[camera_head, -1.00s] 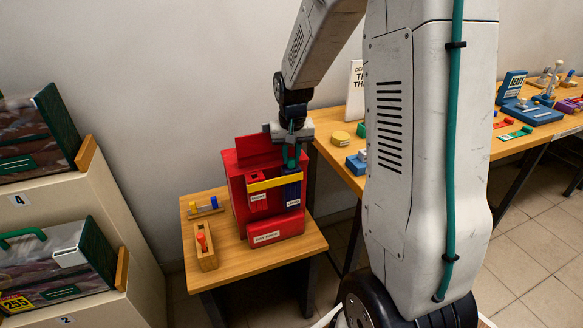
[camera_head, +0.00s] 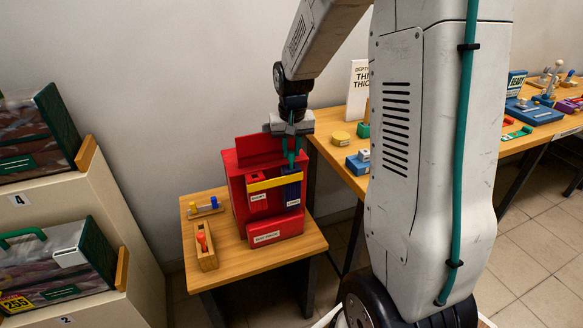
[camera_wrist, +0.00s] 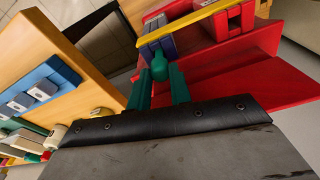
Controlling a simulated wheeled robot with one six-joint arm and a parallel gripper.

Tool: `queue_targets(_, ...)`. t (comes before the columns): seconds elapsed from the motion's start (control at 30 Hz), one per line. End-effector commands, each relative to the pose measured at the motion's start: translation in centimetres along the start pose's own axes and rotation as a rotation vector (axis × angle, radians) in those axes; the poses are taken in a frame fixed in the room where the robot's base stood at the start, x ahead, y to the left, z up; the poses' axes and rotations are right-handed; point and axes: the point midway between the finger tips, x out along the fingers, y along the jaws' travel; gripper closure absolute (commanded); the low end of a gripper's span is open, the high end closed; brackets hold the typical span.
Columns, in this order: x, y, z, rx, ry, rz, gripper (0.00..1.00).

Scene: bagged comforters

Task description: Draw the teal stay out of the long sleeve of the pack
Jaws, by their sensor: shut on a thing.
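The red pack (camera_head: 240,200) stands upright on a small wooden table. On its front are a blue sleeve (camera_head: 291,191) at the right and a red sleeve (camera_head: 257,198) at the left, with a yellow bar (camera_head: 272,183) across them. My gripper (camera_head: 291,160) points down above the blue sleeve. In the wrist view my teal fingers (camera_wrist: 160,82) are shut on the rounded teal head of the stay (camera_wrist: 159,66), just above the blue sleeve (camera_wrist: 158,28). The lower part of the stay is hidden. The small sleeve labels are hard to read.
On the small table, left of the pack, are a wooden box (camera_head: 206,250) with a red-topped peg and a small rack (camera_head: 205,209) with blue and yellow pegs. A longer table (camera_head: 340,160) with blocks stands at right. Bagged comforters (camera_head: 60,262) lie on shelves at left.

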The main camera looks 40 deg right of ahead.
Motion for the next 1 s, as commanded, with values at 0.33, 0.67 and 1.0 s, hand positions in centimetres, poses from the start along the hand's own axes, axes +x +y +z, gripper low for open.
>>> queue_targets(0.33, -1.4, 0.0, -0.2, 0.0, 0.002, 0.0, 1.0)
queue_targets(0.67, -2.1, 0.0, -0.3, 0.0, 0.001, 0.0, 1.0)
queue_targets(1.0, -2.4, 0.0, -0.3, 0.0, 0.001, 0.0, 1.0)
